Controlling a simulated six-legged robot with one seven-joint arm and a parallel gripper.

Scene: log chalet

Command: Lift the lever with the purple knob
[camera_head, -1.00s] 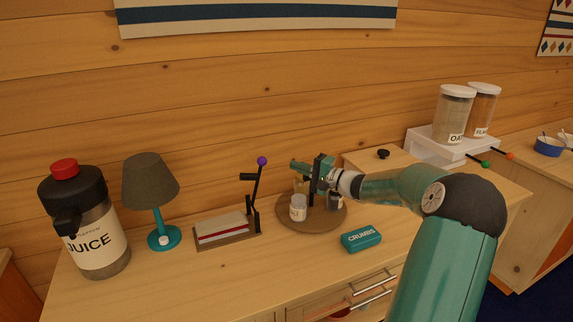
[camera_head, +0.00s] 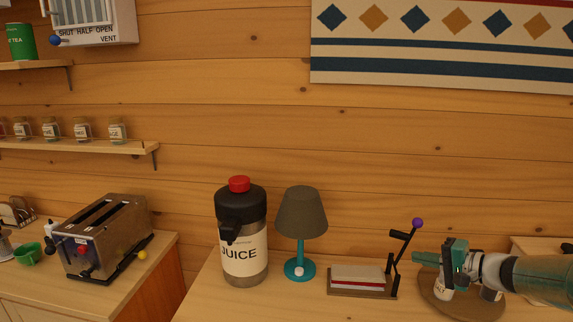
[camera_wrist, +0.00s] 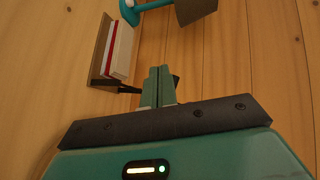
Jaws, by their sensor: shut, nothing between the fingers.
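The lever (camera_head: 402,255) is a thin black bar with a purple knob (camera_head: 417,222) at its top. It stands tilted to the right, with a short black side piece. It rises from the right end of a brown base (camera_head: 345,294) that carries a pale and red block (camera_head: 357,278). My gripper (camera_head: 416,257) is just right of the lever, below the knob, pointing left. Its fingers (camera_wrist: 160,82) are together and empty. In the wrist view a black part (camera_wrist: 131,89) by the base lies left of the fingers; the knob is not visible there. Contact cannot be told.
A round wooden board (camera_head: 463,310) with jars is under my gripper. A lamp (camera_head: 301,225) and a juice dispenser (camera_head: 241,240) stand left of the base. A toaster (camera_head: 106,240) is on a separate counter at far left. Bare tabletop lies in front.

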